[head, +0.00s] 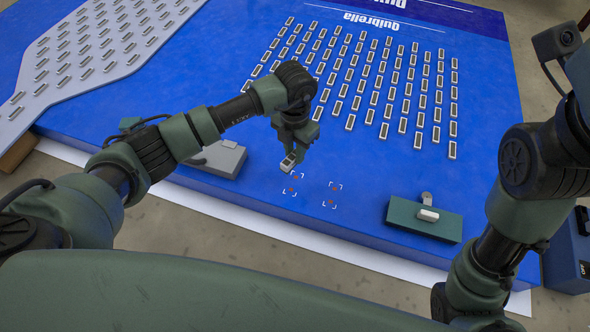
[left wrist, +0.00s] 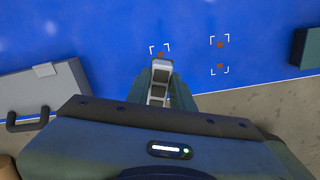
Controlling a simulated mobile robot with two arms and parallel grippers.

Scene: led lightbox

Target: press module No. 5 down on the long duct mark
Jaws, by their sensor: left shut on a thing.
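My left gripper (head: 287,163) is shut on a small pale module (left wrist: 160,68), held low over the blue board near its front edge. In the left wrist view the module points away from me, between the fingers. No number is readable on it. Two marks of white corner brackets with orange squares lie on the board. The left mark (head: 291,189) is just in front of the module in the head view; the module partly hides it in the left wrist view. The right mark (head: 333,195) is clear. I cannot tell which is the long duct mark. My right gripper is out of view.
A grey box with a handle (head: 222,160) sits left of the gripper. A teal block (head: 400,215) with a white piece (head: 428,215) on it sits to the right. Rows of modules (head: 380,85) fill the board behind. A grey panel (head: 60,95) lies far left.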

